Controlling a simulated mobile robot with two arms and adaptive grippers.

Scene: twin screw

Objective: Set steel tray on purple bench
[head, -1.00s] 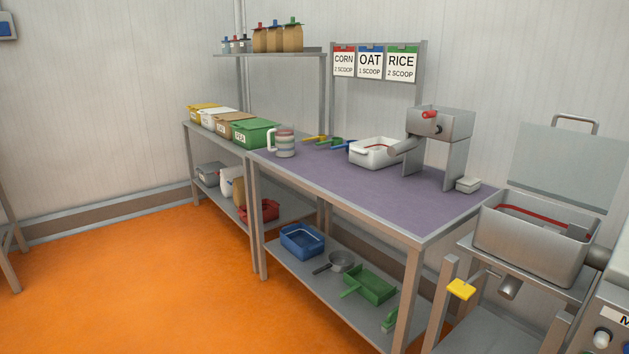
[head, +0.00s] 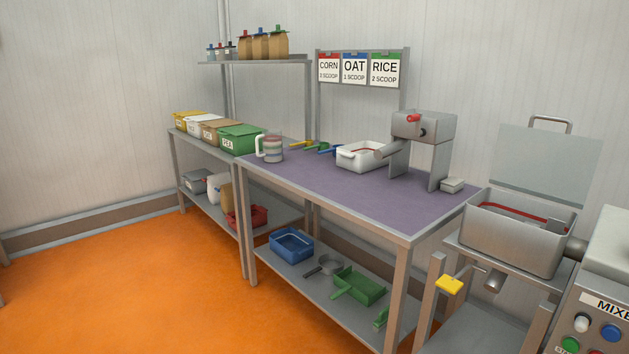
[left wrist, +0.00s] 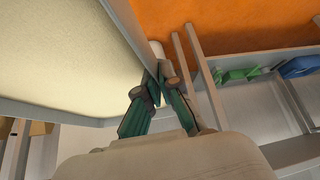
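The purple bench (head: 345,200) stands mid-picture in the head view, its front half clear. A grey tray-like container (head: 196,181) sits on the lower shelf of the left bench; I cannot tell whether it is the steel tray. No other plain steel tray stands out. My left gripper (left wrist: 157,75) shows in the left wrist view with its green-padded fingers converged and tips together, holding nothing visible. It is beside a cream panel, above the orange floor. Neither gripper shows in the head view.
On the bench stand a striped jug (head: 271,149), a white tub (head: 361,157), a grey dispenser (head: 424,145) and a small pale block (head: 452,185). The steel mixer (head: 510,240) stands at right. The lower shelf holds a blue bin (head: 291,246) and green tray (head: 359,286). Orange floor is free at left.

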